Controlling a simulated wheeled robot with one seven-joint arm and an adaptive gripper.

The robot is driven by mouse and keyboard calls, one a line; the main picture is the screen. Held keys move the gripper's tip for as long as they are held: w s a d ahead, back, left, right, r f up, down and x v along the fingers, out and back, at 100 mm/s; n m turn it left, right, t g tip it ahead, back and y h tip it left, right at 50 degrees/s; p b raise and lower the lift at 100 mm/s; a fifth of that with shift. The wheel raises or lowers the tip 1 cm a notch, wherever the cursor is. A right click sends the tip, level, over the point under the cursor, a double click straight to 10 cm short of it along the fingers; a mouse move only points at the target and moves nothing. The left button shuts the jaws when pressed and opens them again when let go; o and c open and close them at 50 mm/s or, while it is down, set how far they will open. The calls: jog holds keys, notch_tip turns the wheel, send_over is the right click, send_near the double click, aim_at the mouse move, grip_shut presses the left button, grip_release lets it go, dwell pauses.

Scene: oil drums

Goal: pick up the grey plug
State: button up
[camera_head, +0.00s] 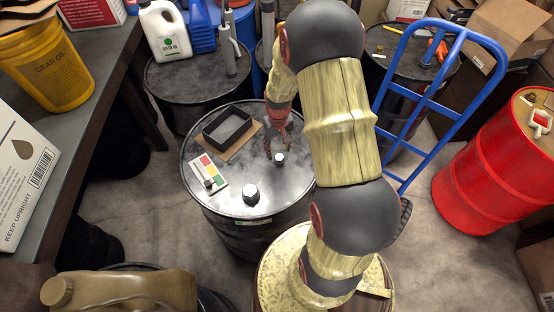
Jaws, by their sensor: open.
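A black oil drum (228,205) stands in the middle of the view. A small grey plug (279,159) sits upright on the right side of its top. I cannot tell for certain which one is the grey plug named. My gripper (278,147) is open and points down just above and behind the small plug, with its fingers apart. Whether the fingers touch the plug is too small to tell.
A black open tray (227,128) on cardboard and a colour-patch card (209,172) with a small dark piece share the drum top. A blue hand truck (425,95) and a red drum (480,170) stand right. A brown jug (125,290) is at front left.

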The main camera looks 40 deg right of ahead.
aim_at(279, 155)
jog(key=shift+d+f, duration=0.1)
jog(key=shift+f, duration=2.7)
jog(key=shift+c, duration=1.4)
grip_shut()
jog(key=shift+r, duration=0.1)
